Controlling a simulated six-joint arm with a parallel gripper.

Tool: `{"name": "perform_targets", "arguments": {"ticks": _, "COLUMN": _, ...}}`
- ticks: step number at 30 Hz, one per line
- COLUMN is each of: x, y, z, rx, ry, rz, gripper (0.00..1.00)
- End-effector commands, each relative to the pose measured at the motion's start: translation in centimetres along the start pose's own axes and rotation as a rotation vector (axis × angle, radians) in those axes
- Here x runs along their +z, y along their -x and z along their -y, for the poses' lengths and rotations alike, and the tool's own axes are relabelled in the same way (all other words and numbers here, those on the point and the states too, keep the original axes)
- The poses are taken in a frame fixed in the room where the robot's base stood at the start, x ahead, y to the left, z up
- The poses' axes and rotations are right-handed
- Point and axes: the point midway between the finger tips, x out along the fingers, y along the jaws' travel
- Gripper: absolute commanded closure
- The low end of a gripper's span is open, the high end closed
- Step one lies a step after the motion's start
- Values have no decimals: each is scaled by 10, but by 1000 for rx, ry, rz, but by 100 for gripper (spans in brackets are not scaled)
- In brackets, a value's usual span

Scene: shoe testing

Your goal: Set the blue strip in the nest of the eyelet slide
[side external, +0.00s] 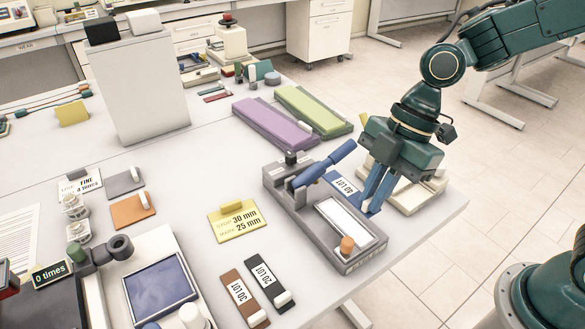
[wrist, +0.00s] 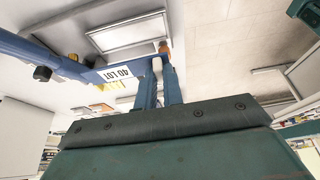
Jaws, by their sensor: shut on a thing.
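The blue strip (side external: 345,186), with a white "40 LOT" label, is held at its white tab end by my gripper (side external: 374,198). The strip also shows in the wrist view (wrist: 118,73), its tab between the two blue fingers (wrist: 159,82). My gripper is shut on it. The grey eyelet slide (side external: 281,200) stands near the table's right edge, with a pale rectangular nest (side external: 343,217), an orange knob (side external: 347,244) and a raised blue lever (side external: 327,165). The strip is beside the nest, on its far right side; I cannot tell its height above the slide.
A brown strip (side external: 243,298) and a black strip (side external: 267,286) lie in front left. A yellow card (side external: 237,222) lies left of the slide. Purple (side external: 272,124) and green (side external: 312,110) blocks lie behind. A cream-coloured piece (side external: 408,194) sits under my gripper, by the table edge.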

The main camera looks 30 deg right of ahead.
Motion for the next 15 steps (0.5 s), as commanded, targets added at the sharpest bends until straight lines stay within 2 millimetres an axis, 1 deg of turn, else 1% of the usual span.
{"name": "perform_targets", "arguments": {"ticks": 8, "x": 3, "y": -8, "z": 0, "rx": -2, "ry": -2, "rz": 0, "gripper": 100}}
{"name": "perform_targets", "arguments": {"ticks": 15, "x": 8, "y": -21, "z": 0, "rx": -3, "ry": -1, "rz": 0, "gripper": 100}}
